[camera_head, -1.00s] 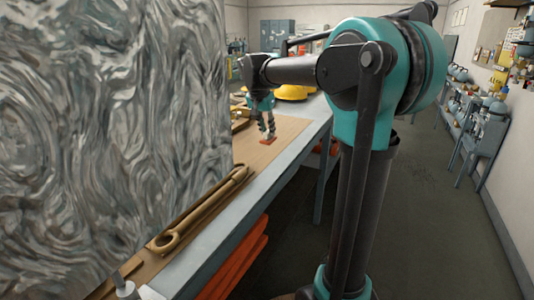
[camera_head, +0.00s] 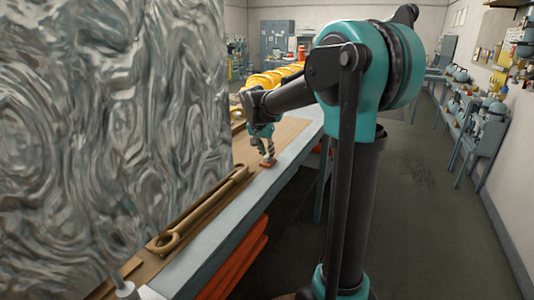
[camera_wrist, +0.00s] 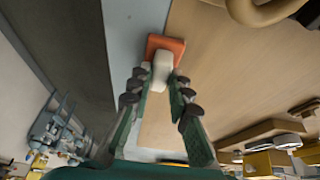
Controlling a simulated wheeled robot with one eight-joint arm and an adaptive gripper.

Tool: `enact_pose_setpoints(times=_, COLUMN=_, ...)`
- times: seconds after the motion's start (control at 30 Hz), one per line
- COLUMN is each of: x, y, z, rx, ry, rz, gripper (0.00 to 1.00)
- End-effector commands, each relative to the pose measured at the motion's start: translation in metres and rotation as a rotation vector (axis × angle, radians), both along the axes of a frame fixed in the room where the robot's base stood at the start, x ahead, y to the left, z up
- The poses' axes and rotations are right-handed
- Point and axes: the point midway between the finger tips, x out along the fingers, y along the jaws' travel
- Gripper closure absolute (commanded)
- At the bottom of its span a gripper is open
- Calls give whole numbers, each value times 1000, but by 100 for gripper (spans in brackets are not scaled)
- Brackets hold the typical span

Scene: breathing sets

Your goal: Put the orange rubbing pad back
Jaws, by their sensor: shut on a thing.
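The orange rubbing pad (camera_wrist: 165,46) is a flat orange block with a pale, rounded grip on it. In the wrist view my gripper (camera_wrist: 158,82) is shut on the pale grip, one finger on each side. In the head view the pad (camera_head: 268,163) is small, at the tip of my gripper (camera_head: 266,153), over the workbench (camera_head: 290,157) near its grey front edge. I cannot tell whether the pad touches the bench top. The gripper points down at the bench.
A large swirled grey panel (camera_head: 110,120) blocks the left side. A long brown wrench-like tool (camera_head: 200,210) lies along the bench by it. Yellow rounded things (camera_head: 268,80) stand at the bench's far end. Orange-red items (camera_head: 238,265) sit under the bench. The floor at right (camera_head: 420,200) is clear.

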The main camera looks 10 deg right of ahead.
Motion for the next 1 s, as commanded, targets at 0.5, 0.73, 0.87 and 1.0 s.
enact_pose_setpoints(times=0.5, x=0, y=0, z=1, rx=0, ry=0, rz=0, gripper=61)
enact_pose_setpoints(times=0.73, x=-9, y=6, z=25, rx=0, ry=0, rz=1, gripper=61)
enact_pose_setpoints(times=0.87, x=-17, y=12, z=50, rx=0, ry=0, rz=1, gripper=61)
enact_pose_setpoints(times=1.0, x=-26, y=19, z=76, rx=-1, ry=0, rz=2, gripper=61)
